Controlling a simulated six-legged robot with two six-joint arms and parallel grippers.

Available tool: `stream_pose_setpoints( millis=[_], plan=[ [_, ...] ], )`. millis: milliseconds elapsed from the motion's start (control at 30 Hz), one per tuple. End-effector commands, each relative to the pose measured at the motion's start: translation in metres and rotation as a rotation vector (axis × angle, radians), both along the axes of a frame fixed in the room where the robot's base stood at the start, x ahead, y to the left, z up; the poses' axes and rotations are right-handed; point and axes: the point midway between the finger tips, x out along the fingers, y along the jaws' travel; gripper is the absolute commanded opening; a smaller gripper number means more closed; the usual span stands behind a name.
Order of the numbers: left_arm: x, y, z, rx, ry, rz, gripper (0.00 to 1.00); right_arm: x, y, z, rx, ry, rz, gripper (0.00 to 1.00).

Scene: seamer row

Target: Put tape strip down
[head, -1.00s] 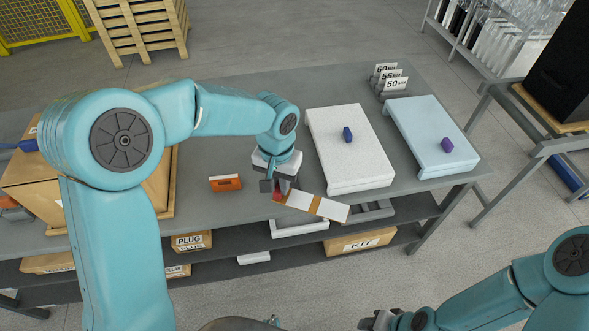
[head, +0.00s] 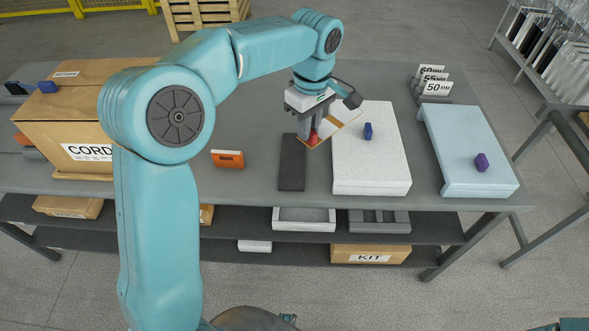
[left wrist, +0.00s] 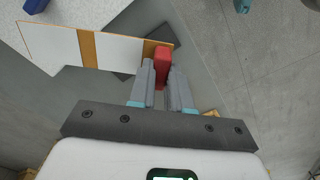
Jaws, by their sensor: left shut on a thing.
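The tape strip (head: 335,122), white with tan bands and a red tab at one end, is in my left gripper (head: 311,140). In the left wrist view the gripper (left wrist: 163,78) is shut on the red tab (left wrist: 162,66), and the strip (left wrist: 60,45) extends left from it. In the head view the strip runs up and right from the jaws, over the left edge of the white speckled slab (head: 372,172). A dark flat pad (head: 291,165) lies left of the slab, beside the jaws. I cannot tell whether the strip touches anything. My right gripper is out of view.
A blue block (head: 368,131) sits on the white slab. A pale blue slab (head: 470,178) with a purple block (head: 482,162) lies to the right. Number cards (head: 436,83) stand behind. An orange box (head: 228,158) and a carton (head: 85,125) are left. Table between is clear.

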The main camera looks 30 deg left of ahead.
Motion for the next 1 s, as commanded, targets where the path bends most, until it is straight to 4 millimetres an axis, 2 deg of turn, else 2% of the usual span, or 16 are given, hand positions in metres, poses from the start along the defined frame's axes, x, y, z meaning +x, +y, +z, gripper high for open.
stream_pose_setpoints(
  millis=[33,200,333,400,467,800,900,1000],
  plan=[
    [0.001,0.011,-0.004,-0.003,-0.01,0.153,0.0,0.0,0.0,-0.02,0.0,0.0,0.0,0.43],
    [-0.006,0.034,0.017,-0.017,-0.013,0.584,0.0,0.0,0.0,-0.04,0.0,0.0,0.0,0.43],
    [-0.011,0.043,0.025,-0.023,-0.011,0.748,0.0,0.0,0.0,-0.046,0.0,0.0,0.0,0.43],
    [-0.012,0.045,0.021,-0.023,-0.008,0.783,0.0,0.0,0.0,-0.049,0.0,-0.001,0.0,0.43],
    [-0.013,0.045,0.01,-0.023,-0.008,0.794,0.0,0.0,0.0,-0.054,0.0,-0.001,0.0,0.43],
    [-0.012,0.043,-0.089,-0.022,-0.005,0.791,0.0,0.0,0.0,-0.078,0.0,-0.001,0.0,0.43],
    [-0.011,0.042,-0.11,-0.022,-0.006,0.79,0.0,0.0,0.0,-0.081,0.0,-0.001,0.0,0.43],
    [-0.01,0.041,-0.122,-0.023,-0.008,0.789,0.0,0.0,0.0,-0.082,0.0,0.0,0.0,0.43]
  ],
)
